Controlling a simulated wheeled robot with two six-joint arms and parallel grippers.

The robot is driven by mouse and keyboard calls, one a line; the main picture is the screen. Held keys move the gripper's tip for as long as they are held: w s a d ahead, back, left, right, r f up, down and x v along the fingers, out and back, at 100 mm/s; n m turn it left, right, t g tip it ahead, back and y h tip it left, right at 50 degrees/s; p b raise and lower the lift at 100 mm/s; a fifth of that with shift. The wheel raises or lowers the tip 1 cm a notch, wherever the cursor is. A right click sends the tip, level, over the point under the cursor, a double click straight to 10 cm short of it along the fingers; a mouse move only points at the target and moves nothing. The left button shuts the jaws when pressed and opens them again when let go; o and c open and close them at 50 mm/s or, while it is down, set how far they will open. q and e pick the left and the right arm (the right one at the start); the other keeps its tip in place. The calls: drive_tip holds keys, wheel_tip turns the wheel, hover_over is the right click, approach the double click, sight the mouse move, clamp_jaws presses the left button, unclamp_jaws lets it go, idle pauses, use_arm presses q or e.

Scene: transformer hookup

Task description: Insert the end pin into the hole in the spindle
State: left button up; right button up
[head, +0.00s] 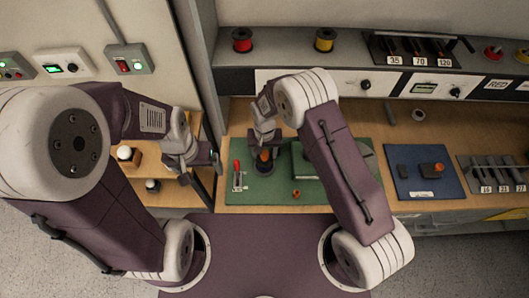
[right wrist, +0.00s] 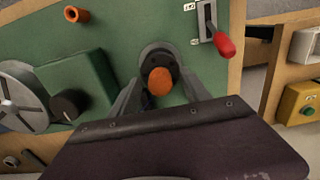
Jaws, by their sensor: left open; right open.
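My right gripper (head: 264,143) points down over the green board in the head view. In the right wrist view its open fingers (right wrist: 160,92) stand on either side of a dark round upright part (right wrist: 158,55) with an orange top (right wrist: 160,81). I cannot tell whether they touch it. The orange top also shows in the head view (head: 264,155). Which part is the spindle or the end pin, and any hole, I cannot make out. My left gripper (head: 207,158) is open and empty, left of the bench, near the wooden shelf.
The green board (head: 265,191) carries a red-handled lever (right wrist: 224,45), a small orange ring (right wrist: 76,14) and a green box with a dark knob (right wrist: 70,103). A grey wheel (right wrist: 22,92) is beside the box. A blue mat (head: 410,183) lies to the right.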

wheel_tip(320, 180, up, 5)
drive_tip(key=p, duration=0.3)
wheel_tip(320, 180, up, 9)
drive_tip(key=b, duration=0.2)
idle(0.4)
drive_tip(key=shift+b, duration=0.3)
